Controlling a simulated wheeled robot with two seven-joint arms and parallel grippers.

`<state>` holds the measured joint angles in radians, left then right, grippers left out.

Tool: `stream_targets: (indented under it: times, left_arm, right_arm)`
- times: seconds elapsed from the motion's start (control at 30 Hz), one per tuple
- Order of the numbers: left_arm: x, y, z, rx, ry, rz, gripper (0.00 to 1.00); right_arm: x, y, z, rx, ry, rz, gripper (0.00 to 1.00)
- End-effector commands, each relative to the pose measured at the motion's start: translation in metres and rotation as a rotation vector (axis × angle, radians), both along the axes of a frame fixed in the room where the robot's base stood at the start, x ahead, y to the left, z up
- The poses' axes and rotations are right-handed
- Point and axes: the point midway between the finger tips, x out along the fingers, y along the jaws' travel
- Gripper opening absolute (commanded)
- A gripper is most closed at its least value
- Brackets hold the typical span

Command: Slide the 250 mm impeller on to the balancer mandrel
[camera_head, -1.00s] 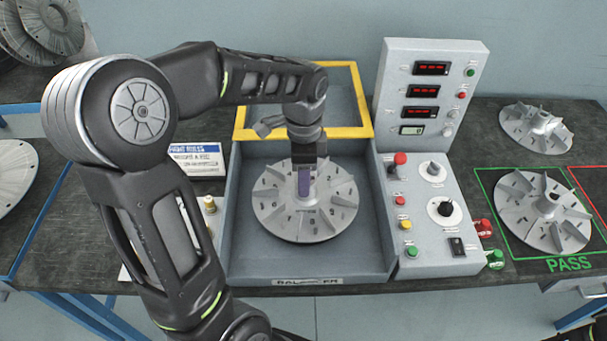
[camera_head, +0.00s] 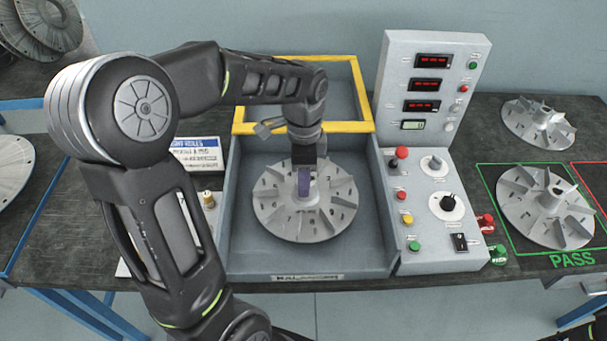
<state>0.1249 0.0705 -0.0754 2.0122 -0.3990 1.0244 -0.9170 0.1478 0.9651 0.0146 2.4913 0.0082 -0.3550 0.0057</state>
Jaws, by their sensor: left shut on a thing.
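The impeller (camera_head: 332,212), a grey disc with several radial vanes and a central hub, is inside the balancer's grey tray (camera_head: 252,262). It looks about level. My left gripper (camera_head: 305,185) comes down from above and is shut on the impeller at its hub. The mandrel is hidden beneath the impeller and gripper, so I cannot tell how far the impeller sits on it.
A yellow-framed guard (camera_head: 366,92) stands raised behind the tray. A control panel (camera_head: 424,185) with buttons and red displays is at its right. One impeller (camera_head: 540,222) lies in the green PASS outline, another (camera_head: 522,128) behind it.

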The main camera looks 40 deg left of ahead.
Motion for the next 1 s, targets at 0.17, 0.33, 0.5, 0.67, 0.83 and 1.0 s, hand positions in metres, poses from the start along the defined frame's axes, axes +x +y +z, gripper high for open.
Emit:
stream_targets:
  times: [0.17, 0.33, 0.5, 0.67, 0.83, 1.0]
  left_arm:
    - [0.0, 0.0, -0.005, 0.0, -0.001, 0.0, 0.04]
    - [0.0, 0.0, -0.009, 0.0, -0.001, 0.0, 0.04]
    - [0.001, 0.0, -0.013, 0.0, -0.002, 0.0, 0.04]
    - [0.001, 0.0, -0.016, 0.0, -0.002, 0.0, 0.04]
    - [0.001, 0.0, -0.017, 0.0, -0.002, 0.0, 0.04]
    - [0.001, 0.0, -0.017, 0.0, -0.002, 0.0, 0.04]
  right_arm:
    - [0.0, 0.0, -0.004, 0.0, 0.0, 0.0, 0.36]
    - [0.0, 0.0, -0.007, 0.0, 0.0, 0.0, 0.36]
    - [0.0, 0.0, -0.01, 0.0, 0.0, 0.0, 0.36]
    - [0.0, 0.0, -0.012, 0.0, 0.0, 0.0, 0.36]
    - [0.0, 0.0, -0.013, 0.0, 0.0, 0.0, 0.36]
    - [0.0, 0.0, -0.013, 0.0, 0.0, 0.0, 0.36]
